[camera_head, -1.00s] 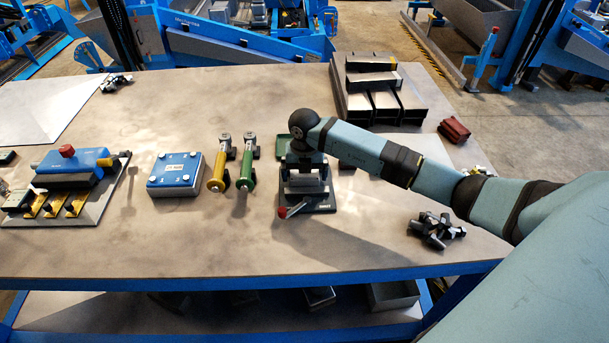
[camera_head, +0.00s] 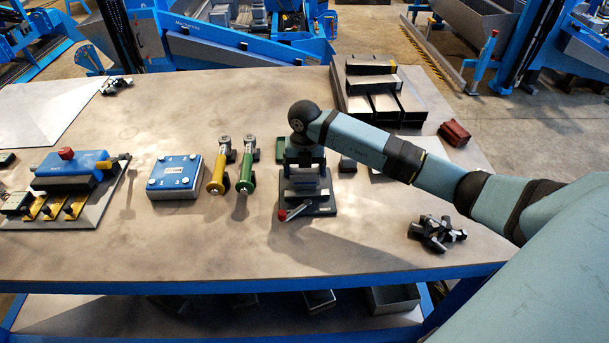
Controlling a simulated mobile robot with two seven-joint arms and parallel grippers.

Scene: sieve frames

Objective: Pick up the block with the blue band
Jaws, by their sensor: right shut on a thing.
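My right gripper (camera_head: 304,165) points down over a small dark vise (camera_head: 318,208) with a red-tipped handle, at the middle of the table. It is shut on a grey block, which is mostly hidden by the gripper and hand. A blue band on it cannot be made out at this size. Whether the block still touches the vise jaws is unclear. My left gripper is not in view.
Left of the vise stand a green-handled tool (camera_head: 246,172), a yellow-handled tool (camera_head: 219,175), a blue-topped box (camera_head: 175,174) and a blue fixture (camera_head: 75,165). Metal bins (camera_head: 385,105) stand behind right. A black knob cluster (camera_head: 437,232) lies right. The front table is clear.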

